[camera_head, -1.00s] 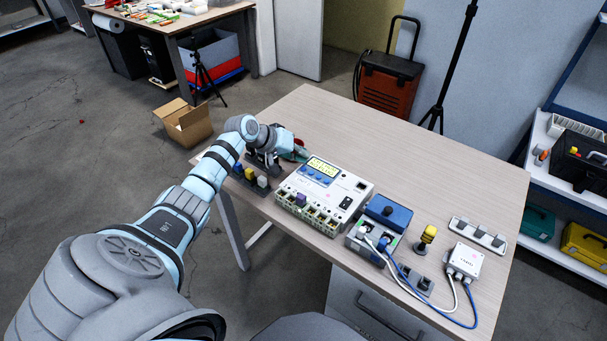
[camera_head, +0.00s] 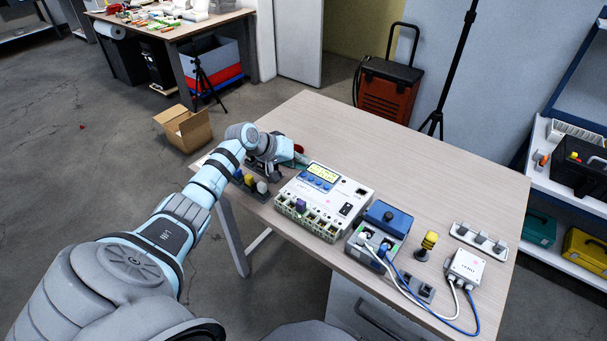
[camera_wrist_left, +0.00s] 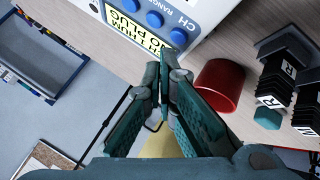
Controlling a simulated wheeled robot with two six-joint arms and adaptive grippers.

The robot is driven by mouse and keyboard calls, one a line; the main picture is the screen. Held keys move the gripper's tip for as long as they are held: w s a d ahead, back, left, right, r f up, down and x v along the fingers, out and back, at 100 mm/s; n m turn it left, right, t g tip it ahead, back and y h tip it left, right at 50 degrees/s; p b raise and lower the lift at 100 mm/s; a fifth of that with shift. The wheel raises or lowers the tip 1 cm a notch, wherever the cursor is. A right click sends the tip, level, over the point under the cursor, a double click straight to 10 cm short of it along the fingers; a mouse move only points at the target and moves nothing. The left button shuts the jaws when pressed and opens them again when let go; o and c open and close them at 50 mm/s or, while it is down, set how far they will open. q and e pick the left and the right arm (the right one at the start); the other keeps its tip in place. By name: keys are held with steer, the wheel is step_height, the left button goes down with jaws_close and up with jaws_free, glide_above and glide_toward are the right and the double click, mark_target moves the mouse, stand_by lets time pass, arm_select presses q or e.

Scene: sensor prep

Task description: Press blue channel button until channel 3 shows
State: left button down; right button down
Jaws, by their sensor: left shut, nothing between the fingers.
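The white instrument box (camera_head: 352,184) sits on the wooden table, with a yellow display (camera_head: 322,173) and a row of blue buttons (camera_head: 316,183) on top. In the left wrist view the display (camera_wrist_left: 130,38) shows black text including "NO PLUG"; the channel number is too unclear to read. The blue button beside the "CH" label (camera_wrist_left: 178,36) is close to my fingertips. My left gripper (camera_wrist_left: 164,58) is shut and empty, its tips near the box edge by that button; I cannot tell whether they touch it. My right gripper is out of view.
A red cylinder (camera_wrist_left: 219,84) and black labelled connectors (camera_wrist_left: 276,80) stand close to my left gripper. A blue-topped box (camera_head: 388,215), cables, a yellow-topped knob (camera_head: 429,241) and a white sensor box (camera_head: 467,265) lie to the right. The table's far side is clear.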

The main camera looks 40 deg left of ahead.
arm_select(q)
steer(key=shift+f, duration=0.1)
stand_by(0.4)
steer(key=shift+f, duration=0.35)
steer(key=shift+f+b, duration=0.4)
stand_by(0.5)
steer(key=shift+r, duration=0.15)
steer(key=shift+r+p, duration=0.7)
steer(key=shift+p, duration=0.2)
step_height(320, 180, up, 5)
steer(key=p, duration=0.5)
steer(key=shift+r, duration=0.1)
